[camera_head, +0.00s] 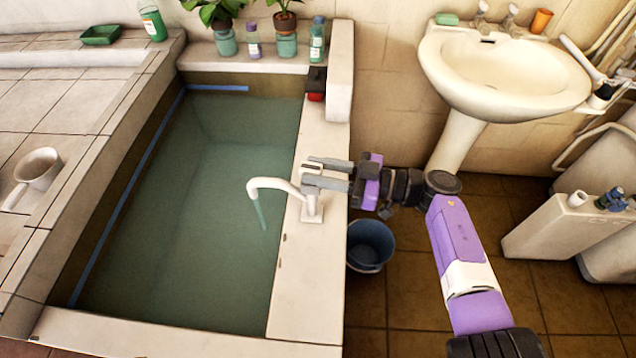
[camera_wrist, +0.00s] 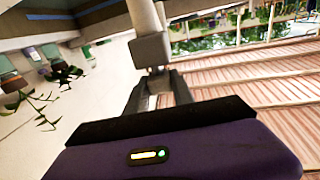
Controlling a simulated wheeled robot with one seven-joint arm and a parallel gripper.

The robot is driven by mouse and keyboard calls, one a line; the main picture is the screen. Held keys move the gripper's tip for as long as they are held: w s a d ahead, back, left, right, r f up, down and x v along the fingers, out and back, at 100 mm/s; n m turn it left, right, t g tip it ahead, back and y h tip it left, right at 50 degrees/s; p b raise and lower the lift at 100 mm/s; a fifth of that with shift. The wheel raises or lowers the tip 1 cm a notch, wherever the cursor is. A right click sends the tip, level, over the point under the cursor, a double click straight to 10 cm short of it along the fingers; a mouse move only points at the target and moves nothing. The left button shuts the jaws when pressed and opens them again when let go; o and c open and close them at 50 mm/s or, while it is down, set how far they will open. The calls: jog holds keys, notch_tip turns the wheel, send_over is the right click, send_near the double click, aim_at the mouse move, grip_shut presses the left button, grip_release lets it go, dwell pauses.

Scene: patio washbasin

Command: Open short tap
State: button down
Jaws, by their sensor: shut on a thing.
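The short white tap (camera_head: 311,208) stands on the pale ledge along the right side of the water-filled basin. Its curved spout (camera_head: 270,184) reaches left over the water. A thin blue-green streak (camera_head: 262,214) hangs below the spout's end and looks like running water. My gripper (camera_head: 312,174) comes in from the right, its two fingers at the top of the tap.
A blue bucket (camera_head: 370,244) stands on the floor right of the ledge, below my arm. A white pedestal sink (camera_head: 510,85) is at the back right. Potted plants (camera_head: 223,38) and bottles line the back ledge.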

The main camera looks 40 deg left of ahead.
aim_at(322, 170)
jog(key=n+g+b, duration=0.1)
jog(key=b, duration=0.2)
jog(key=shift+w+a+f+h+b, duration=0.1)
jog(key=shift+w+f+h+b, duration=0.1)
jog(key=shift+h+b, duration=0.2)
jog(key=shift+r+n+g+h+b, duration=0.4)
jog(key=shift+g+b, duration=0.4)
jog(key=shift+b, duration=0.5)
jog(key=c, duration=1.1)
grip_release()
jog(key=shift+f, duration=0.1)
jog(key=shift+w+d, duration=0.1)
jog(key=shift+d, duration=0.2)
jog(key=b+v, duration=0.2)
jog(key=v, duration=0.4)
jog(key=shift+f, duration=0.2)
jog(key=shift+w+d+r+b, duration=0.15)
jog(key=shift+w+d+b, duration=0.2)
jog(key=shift+d, duration=0.15)
